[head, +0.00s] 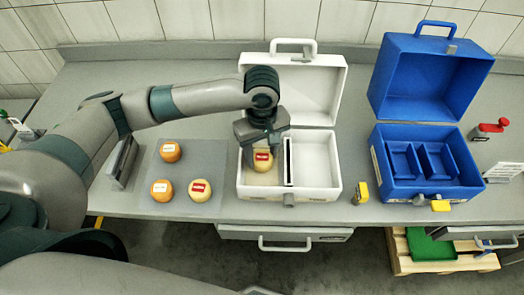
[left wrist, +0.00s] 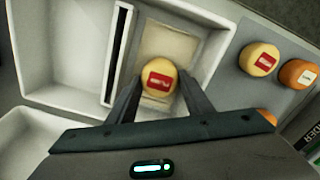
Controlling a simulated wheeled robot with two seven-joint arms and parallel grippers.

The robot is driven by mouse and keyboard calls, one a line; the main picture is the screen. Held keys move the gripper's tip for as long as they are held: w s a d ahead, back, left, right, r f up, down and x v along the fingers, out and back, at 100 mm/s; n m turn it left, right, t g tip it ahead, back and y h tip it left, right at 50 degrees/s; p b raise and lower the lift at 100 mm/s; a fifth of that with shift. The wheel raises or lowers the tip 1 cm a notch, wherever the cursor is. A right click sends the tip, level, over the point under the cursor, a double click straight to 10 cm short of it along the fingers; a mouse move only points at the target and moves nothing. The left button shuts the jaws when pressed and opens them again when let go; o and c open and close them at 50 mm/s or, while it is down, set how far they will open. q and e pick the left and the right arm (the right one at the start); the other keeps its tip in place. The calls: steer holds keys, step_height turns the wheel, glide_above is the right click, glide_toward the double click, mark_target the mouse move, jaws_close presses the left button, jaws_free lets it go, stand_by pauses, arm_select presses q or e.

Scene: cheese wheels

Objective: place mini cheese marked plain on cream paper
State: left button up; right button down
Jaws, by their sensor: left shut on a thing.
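My left gripper (head: 262,147) is shut on a pale yellow mini cheese (head: 263,161) with a red label. It holds the cheese inside the left compartment of the open white case (head: 318,196). In the left wrist view the held cheese (left wrist: 158,77) sits between the two fingers, over the cream paper (left wrist: 165,40). I cannot tell whether it touches the paper. Another yellow cheese with a red label (head: 199,190) stands on the grey mat (head: 180,214). Two orange cheeses with white labels (head: 170,151) (head: 161,190) stand there too. The label words are too small to read. My right gripper is not in view.
A thin upright divider (head: 289,162) stands right of the gripper in the white case, and the raised lid (head: 312,95) is behind. An open blue case (head: 427,165) stands to the right.

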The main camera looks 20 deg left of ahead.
mark_target(263, 156)
arm_select(q)
steer(key=shift+f, duration=0.1)
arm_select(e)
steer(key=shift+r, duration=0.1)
arm_select(q)
steer(key=o, duration=1)
steer(key=shift+o, duration=0.5)
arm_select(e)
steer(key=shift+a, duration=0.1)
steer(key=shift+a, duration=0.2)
arm_select(q)
step_height(263, 156, up, 12)
steer(key=b, duration=0.2)
steer(key=shift+b, duration=0.3)
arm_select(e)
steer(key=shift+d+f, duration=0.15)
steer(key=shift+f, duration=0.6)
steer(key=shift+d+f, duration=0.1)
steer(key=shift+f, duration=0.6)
